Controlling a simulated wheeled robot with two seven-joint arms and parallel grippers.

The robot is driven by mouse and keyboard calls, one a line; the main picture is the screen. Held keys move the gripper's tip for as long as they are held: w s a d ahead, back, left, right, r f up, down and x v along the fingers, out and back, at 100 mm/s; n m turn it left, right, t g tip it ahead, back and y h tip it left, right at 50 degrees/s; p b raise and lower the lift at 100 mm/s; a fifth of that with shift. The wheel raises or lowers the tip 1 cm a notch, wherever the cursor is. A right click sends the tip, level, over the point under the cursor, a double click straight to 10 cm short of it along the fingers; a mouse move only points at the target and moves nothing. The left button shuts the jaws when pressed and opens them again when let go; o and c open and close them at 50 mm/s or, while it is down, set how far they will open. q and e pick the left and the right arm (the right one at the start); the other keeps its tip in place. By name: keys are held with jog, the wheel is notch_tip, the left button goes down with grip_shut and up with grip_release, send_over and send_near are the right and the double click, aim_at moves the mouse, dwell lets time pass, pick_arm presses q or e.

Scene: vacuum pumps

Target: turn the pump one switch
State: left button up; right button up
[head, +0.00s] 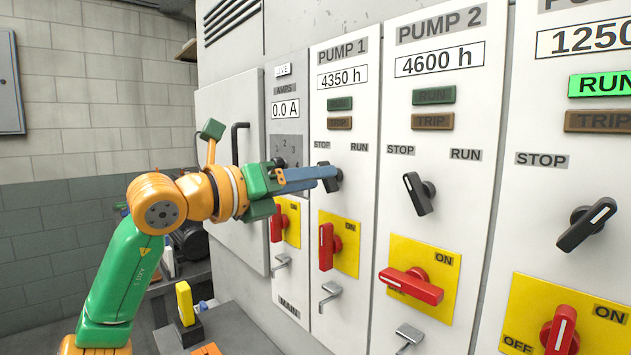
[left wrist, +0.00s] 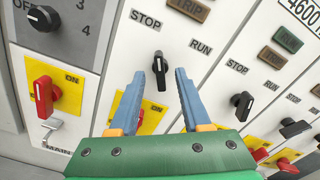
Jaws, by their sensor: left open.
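The pump one switch (head: 334,186) is a black rotary knob between STOP and RUN on the PUMP 1 panel (head: 358,110). In the head view my left gripper (head: 330,174) partly covers it. In the left wrist view the knob (left wrist: 160,68) stands nearly upright, its white mark at the top. My left gripper (left wrist: 159,75) is open, with one blue finger on each side of the knob and a visible gap to each. I cannot tell how deep the fingertips reach. The pump one RUN lamp (head: 340,104) is unlit. My right gripper is not in view.
A red handle (head: 326,247) on a yellow plate sits below the switch. The PUMP 2 knob (head: 419,194) is to the right, and a third pump's RUN lamp (head: 602,84) glows green. The main panel (head: 288,200) is on the left, beside a black door handle (head: 236,142).

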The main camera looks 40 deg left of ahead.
pick_arm(q)
jog(key=shift+s, duration=0.25)
jog(key=s+b, duration=0.2)
jog(key=s, duration=0.4)
jog(key=shift+a, duration=0.3)
dwell(0.3)
